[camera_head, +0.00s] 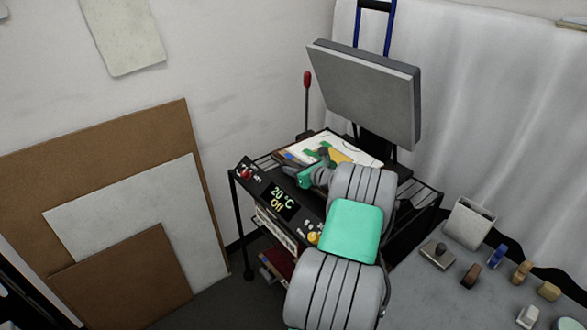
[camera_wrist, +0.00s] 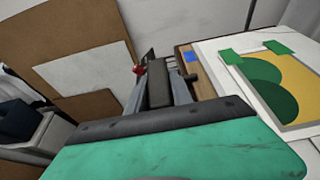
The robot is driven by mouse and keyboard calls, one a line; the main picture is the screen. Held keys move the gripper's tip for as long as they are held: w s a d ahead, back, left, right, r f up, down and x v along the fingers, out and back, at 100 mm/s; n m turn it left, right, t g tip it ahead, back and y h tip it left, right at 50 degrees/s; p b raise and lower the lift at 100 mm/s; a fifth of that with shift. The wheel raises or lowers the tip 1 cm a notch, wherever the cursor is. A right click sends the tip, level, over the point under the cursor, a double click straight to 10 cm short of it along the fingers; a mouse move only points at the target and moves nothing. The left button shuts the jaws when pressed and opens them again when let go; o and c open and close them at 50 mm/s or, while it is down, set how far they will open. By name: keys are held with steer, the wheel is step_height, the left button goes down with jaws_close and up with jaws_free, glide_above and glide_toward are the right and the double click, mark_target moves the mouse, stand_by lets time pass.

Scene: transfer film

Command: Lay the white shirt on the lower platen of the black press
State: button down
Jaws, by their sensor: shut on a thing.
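The black press (camera_head: 275,200) stands ahead with its grey upper platen (camera_head: 362,95) raised and tilted back. The white shirt (camera_head: 365,158) with green and yellow patches is spread flat over the press's lower area; it also shows at the right of the wrist view (camera_wrist: 215,52). The lower platen is mostly hidden beneath it, and I cannot tell whether they touch. My gripper (camera_head: 323,157) is shut at the shirt's near left side. Its fingers in the wrist view (camera_wrist: 160,85) are beside the brown edge with a blue patch. The exact grip is hidden.
A red-knobbed lever (camera_head: 307,80) rises behind the press. The display reads 20 °C, Off. Brown and grey boards (camera_head: 130,225) lean on the left wall. A grey table (camera_head: 440,290) at right holds several small items.

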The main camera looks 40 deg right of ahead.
steer(key=shift+f, duration=0.45)
steer(key=c, duration=1.5)
jaws_free()
steer(key=o, duration=0.5)
steer(key=shift+c, duration=0.2)
steer(key=shift+f, duration=0.15)
steer(key=shift+s, duration=0.1)
